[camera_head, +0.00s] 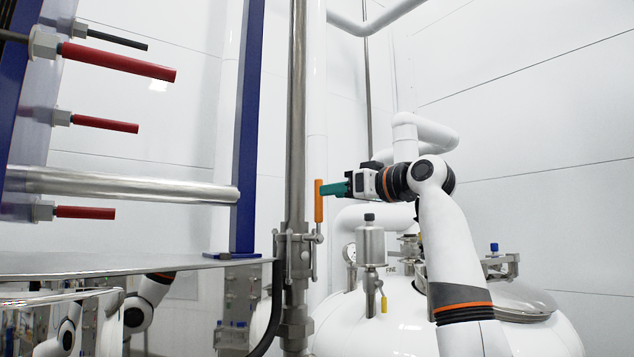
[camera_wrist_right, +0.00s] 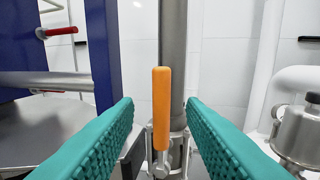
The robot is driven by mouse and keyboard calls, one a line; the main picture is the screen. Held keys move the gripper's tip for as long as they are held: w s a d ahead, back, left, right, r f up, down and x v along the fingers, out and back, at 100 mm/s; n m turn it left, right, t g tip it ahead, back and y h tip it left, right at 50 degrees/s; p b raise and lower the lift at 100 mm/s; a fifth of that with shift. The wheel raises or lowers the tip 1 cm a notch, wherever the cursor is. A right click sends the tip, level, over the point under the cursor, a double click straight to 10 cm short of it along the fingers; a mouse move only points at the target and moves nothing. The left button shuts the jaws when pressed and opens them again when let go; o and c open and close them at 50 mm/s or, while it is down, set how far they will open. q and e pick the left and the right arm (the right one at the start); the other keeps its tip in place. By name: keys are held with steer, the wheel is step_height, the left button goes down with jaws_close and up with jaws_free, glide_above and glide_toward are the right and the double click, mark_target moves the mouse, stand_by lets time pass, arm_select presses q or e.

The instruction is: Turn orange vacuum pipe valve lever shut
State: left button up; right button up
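The orange valve lever (camera_head: 318,201) stands upright on the clamped steel valve (camera_head: 297,258) of the vertical pipe. In the right wrist view the lever (camera_wrist_right: 161,108) shows near the middle, with its metal stem below. My right gripper (camera_head: 330,189) is at the lever's right side in the head view, its teal fingertips close to the handle. In the wrist view the gripper (camera_wrist_right: 160,110) is open, with one ridged finger on each side of the lever and gaps on both sides. I cannot tell whether the fingertips reach past the handle. My left gripper is not in view.
A white tank (camera_head: 400,325) with a gauge, a steel cup-shaped fitting (camera_head: 371,246) and a yellow-handled tap stands below my right arm. A blue post (camera_head: 247,130), a steel ledge (camera_head: 130,262) and red-sleeved rods (camera_head: 118,61) are on the left.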

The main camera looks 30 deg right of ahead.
mark_target(319, 219)
steer(key=p+x, duration=0.3)
steer(key=x, duration=0.2)
steer(key=shift+w+a, duration=0.1)
steer(key=shift+w, duration=0.3)
jaws_close()
